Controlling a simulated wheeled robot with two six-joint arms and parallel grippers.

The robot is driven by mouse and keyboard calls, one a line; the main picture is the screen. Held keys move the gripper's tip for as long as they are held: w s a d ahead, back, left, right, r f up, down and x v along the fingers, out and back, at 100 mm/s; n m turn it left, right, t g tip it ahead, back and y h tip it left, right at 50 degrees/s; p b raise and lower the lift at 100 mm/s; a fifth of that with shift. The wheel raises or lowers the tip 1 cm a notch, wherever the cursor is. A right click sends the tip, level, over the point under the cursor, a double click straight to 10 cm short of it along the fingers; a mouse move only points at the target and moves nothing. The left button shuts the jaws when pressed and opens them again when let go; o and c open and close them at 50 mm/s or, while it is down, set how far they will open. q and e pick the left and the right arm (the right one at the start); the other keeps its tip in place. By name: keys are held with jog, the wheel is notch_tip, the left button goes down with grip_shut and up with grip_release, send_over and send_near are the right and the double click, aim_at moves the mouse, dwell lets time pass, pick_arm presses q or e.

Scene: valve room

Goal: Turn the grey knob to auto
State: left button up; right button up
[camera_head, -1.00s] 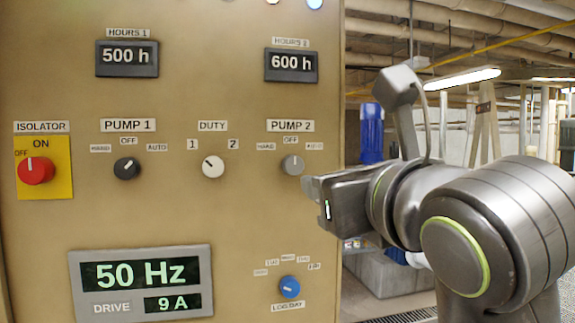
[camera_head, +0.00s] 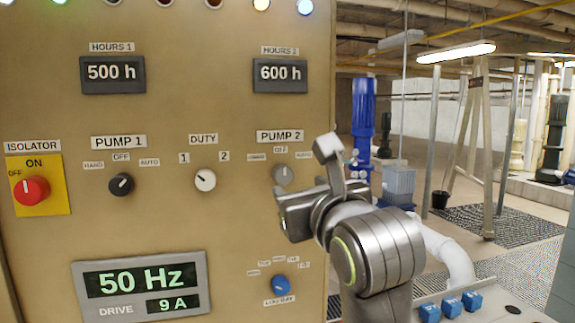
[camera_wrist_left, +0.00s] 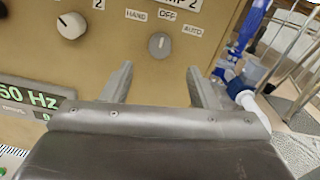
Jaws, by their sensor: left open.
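The grey knob (camera_head: 282,174) sits on the tan panel under the PUMP 2 label, with HAND, OFF and AUTO labels around it. In the left wrist view the grey knob (camera_wrist_left: 160,45) shows clearly, its mark pointing up toward OFF. The AUTO label (camera_wrist_left: 193,30) is to its upper right. My left gripper (camera_head: 290,212) is just below the knob in the head view, its fingers hard to make out. In the left wrist view my left gripper (camera_wrist_left: 161,78) is open and empty, its two fingers spread below the knob and apart from it. My right gripper is not in view.
The black PUMP 1 knob (camera_head: 121,184), white DUTY knob (camera_head: 205,180) and red isolator knob (camera_head: 32,190) are to the left. A blue knob (camera_head: 280,285) is below the grey one. Right of the panel, blue pumps (camera_head: 363,115) stand in the room.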

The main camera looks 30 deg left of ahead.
aim_at(285, 176)
pick_arm(q)
jog(key=p+x, duration=0.3)
jog(key=x, duration=0.4)
jog(key=shift+r, duration=0.1)
jog(key=shift+w+a, duration=0.4)
jog(key=shift+a, duration=0.1)
jog(key=shift+c, duration=0.8)
jog(key=c, duration=0.8)
